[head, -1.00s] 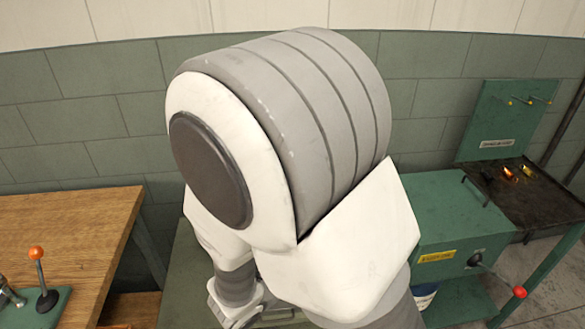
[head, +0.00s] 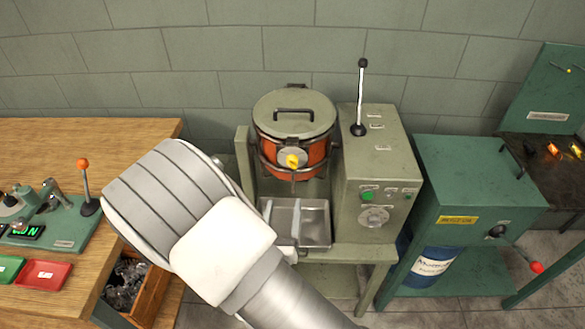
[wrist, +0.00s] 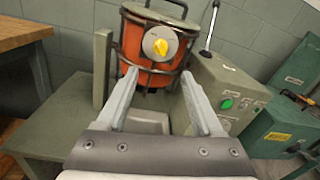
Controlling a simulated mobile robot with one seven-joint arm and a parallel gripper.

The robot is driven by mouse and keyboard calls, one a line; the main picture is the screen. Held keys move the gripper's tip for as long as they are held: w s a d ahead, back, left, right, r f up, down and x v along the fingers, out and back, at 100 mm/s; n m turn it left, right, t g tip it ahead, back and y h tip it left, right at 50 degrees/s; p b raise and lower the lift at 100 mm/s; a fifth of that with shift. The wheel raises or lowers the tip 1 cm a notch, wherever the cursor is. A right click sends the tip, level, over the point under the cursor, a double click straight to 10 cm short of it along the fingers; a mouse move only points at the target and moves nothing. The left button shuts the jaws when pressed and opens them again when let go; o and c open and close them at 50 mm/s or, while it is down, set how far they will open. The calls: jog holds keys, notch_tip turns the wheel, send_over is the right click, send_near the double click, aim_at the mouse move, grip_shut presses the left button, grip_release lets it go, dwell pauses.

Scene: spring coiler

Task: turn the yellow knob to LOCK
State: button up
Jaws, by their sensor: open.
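The yellow knob (head: 292,161) sits on a round pale plate on the front of an orange drum with a grey-green lid (head: 292,113). In the wrist view the knob (wrist: 160,47) is ahead, seen above and between my fingertips. My gripper (wrist: 172,48) is open and empty, its two fingers spread and apart from the knob. In the head view my arm hides the gripper. Any lettering on the knob's plate is too small to read.
A metal tray (head: 312,226) sits below the drum. A control box (head: 378,180) with a tall lever and green button stands right of it. A wooden bench (head: 60,150) is at left. A green cabinet (head: 475,185) stands further right.

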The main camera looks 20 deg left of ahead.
aim_at(291, 167)
jog(key=w, duration=0.4)
jog(key=w+a, duration=0.1)
jog(key=w, duration=0.4)
jog(key=w+a, duration=0.1)
jog(key=w, duration=0.3)
jog(key=shift+w+a+p, duration=0.1)
jog(key=shift+w+p, duration=0.2)
jog(key=shift+p, duration=0.1)
grip_shut()
